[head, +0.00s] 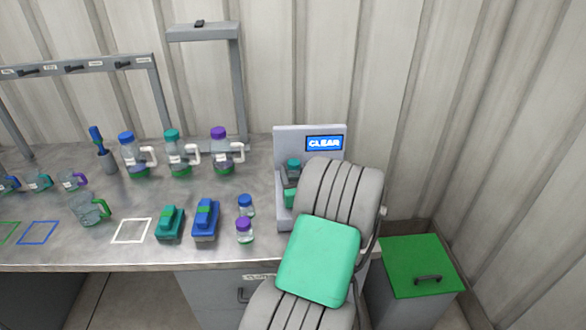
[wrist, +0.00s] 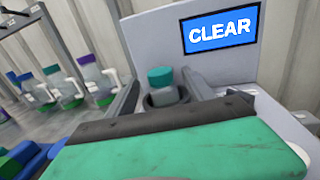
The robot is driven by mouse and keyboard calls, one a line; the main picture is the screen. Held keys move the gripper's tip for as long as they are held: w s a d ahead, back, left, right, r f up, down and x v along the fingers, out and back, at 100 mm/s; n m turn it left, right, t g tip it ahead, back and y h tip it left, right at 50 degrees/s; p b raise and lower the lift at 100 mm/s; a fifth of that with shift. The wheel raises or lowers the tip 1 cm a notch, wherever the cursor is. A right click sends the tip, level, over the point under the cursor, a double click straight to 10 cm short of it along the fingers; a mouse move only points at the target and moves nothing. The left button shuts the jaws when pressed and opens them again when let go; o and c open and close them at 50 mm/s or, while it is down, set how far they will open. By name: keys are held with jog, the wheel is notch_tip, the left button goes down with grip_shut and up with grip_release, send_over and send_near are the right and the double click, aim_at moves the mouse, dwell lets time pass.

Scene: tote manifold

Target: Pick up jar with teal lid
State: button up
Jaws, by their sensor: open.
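The jar with the teal lid (wrist: 160,77) stands upright in a dark round holder on the grey device with the CLEAR screen. In the head view the jar (head: 293,165) shows at the device's left part, partly covered by my arm. My gripper (wrist: 163,92) is open, with one grey finger on each side of the jar in the wrist view. I cannot tell whether the fingers touch it. My green-padded arm hides the gripper in the head view and fills the lower wrist view.
The device (head: 282,143) stands at the bench's right end. Two small jars, blue-lidded (head: 245,206) and purple-lidded (head: 244,231), stand left of my arm. A blue block (head: 205,220) and a teal block (head: 170,223) lie beside them. A green-lidded bin (head: 422,266) is at right.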

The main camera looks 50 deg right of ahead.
jog(key=shift+w+d, duration=0.4)
jog(key=shift+c, duration=0.3)
grip_shut()
